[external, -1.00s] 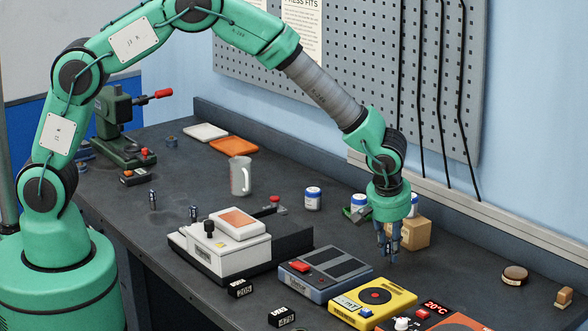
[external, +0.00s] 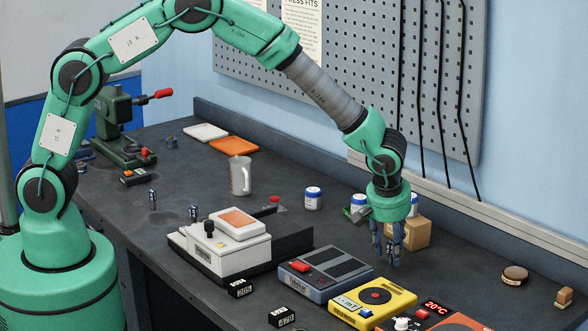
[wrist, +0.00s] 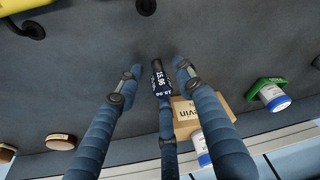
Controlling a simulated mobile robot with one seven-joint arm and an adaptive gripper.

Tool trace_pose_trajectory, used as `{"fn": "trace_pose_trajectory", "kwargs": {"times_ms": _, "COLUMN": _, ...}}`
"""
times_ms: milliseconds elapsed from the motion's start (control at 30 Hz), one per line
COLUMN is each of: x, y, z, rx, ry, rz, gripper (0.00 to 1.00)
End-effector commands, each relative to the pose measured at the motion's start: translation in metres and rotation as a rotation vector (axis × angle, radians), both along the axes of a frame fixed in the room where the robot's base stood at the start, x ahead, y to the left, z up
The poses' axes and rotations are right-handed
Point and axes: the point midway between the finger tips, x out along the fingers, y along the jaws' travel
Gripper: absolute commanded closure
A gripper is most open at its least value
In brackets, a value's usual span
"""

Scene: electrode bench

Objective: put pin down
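The pin (wrist: 161,82) is dark, with a blue band printed with white "15.96". In the wrist view it is between my three blue fingers, with clear gaps to the two upper ones; the lower finger partly covers it. My gripper (external: 388,258) is open, pointing down low over the bench right of centre, and its fingertips also show in the wrist view (wrist: 158,80). In the external view the fingers mostly hide the pin. I cannot tell exactly how its foot meets the bench (wrist: 85,95).
The blue-grey device (external: 325,273) and yellow device (external: 373,302) are in front. Two other small pins (external: 153,197) stand at left. Bench to the right is clear up to a round wooden disc (external: 515,274).

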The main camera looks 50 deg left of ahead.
Motion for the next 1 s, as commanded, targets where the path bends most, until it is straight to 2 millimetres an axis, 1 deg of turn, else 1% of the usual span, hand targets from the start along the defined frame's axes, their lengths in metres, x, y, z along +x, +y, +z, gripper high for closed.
{"fn": "trace_pose_trajectory", "kwargs": {"times_ms": 167, "x": -0.003, "y": -0.002, "z": 0.015, "rx": -0.002, "ry": -0.002, "rz": -0.001, "gripper": 0.63}}
{"fn": "trace_pose_trajectory", "kwargs": {"times_ms": 267, "x": -0.006, "y": -0.004, "z": 0.028, "rx": -0.001, "ry": -0.002, "rz": 0.0, "gripper": 0.63}}
{"fn": "trace_pose_trajectory", "kwargs": {"times_ms": 600, "x": -0.022, "y": -0.011, "z": 0.082, "rx": -0.001, "ry": -0.002, "rz": -0.001, "gripper": 0.63}}
{"fn": "trace_pose_trajectory", "kwargs": {"times_ms": 700, "x": -0.026, "y": -0.013, "z": 0.095, "rx": -0.001, "ry": -0.001, "rz": 0.0, "gripper": 0.63}}
{"fn": "trace_pose_trajectory", "kwargs": {"times_ms": 833, "x": -0.029, "y": -0.014, "z": 0.108, "rx": -0.001, "ry": -0.001, "rz": 0.0, "gripper": 0.63}}
{"fn": "trace_pose_trajectory", "kwargs": {"times_ms": 1000, "x": -0.032, "y": -0.015, "z": 0.115, "rx": 0.0, "ry": 0.0, "rz": 0.0, "gripper": 0.63}}
